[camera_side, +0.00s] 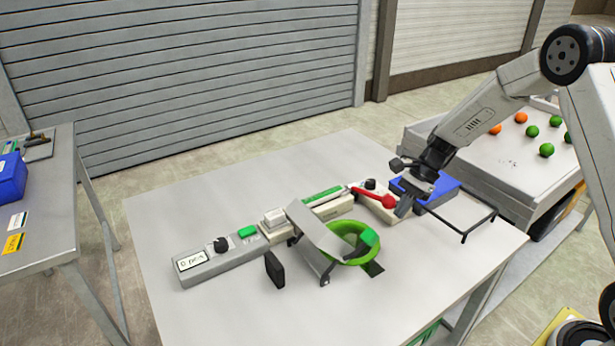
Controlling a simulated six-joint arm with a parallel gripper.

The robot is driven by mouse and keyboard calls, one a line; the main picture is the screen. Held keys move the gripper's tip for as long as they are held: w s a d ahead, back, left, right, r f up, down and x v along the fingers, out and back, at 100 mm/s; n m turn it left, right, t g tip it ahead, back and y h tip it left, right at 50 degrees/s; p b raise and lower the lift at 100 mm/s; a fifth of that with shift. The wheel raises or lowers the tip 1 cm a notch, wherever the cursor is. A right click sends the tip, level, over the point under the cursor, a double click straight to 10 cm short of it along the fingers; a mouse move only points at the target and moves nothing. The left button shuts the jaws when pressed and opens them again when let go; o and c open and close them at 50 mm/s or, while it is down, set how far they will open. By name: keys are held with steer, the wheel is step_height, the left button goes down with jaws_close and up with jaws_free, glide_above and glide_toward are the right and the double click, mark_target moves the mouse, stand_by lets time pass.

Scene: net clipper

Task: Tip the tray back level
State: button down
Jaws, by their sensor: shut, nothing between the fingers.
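A grey tray-like plate (318,232) stands tilted near the middle of the table, sloping down to the right on dark legs. A bright green ring (352,255) sits against its right side. My gripper (401,210) is shut and empty, pointing down to the right of the plate and ring.
A blue-topped block (440,187) and a thin black frame (478,228) are close to my gripper. A grey control panel (222,260) with a dial and green button is at left. A small black upright plate (275,269) stands in front. The table's front is clear.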

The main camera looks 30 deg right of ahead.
mark_target(361, 236)
steer(key=x, duration=0.7)
steer(key=shift+a+f, duration=0.2)
steer(key=shift+f, duration=0.1)
steer(key=shift+a+f, duration=0.1)
steer(key=shift+a, duration=0.15)
steer(key=shift+a+r, duration=0.55)
steer(key=shift+r, duration=0.2)
steer(key=shift+a+r, duration=0.55)
steer(key=shift+r, duration=0.25)
steer(key=shift+r, duration=0.15)
steer(key=shift+a+r+h, duration=0.95)
steer(key=shift+r+h, duration=0.15)
steer(key=shift+r, duration=0.1)
steer(key=shift+a+r+h, duration=1.3)
steer(key=shift+a, duration=0.05)
steer(key=a+r+h, duration=0.3)
steer(key=a, duration=0.5)
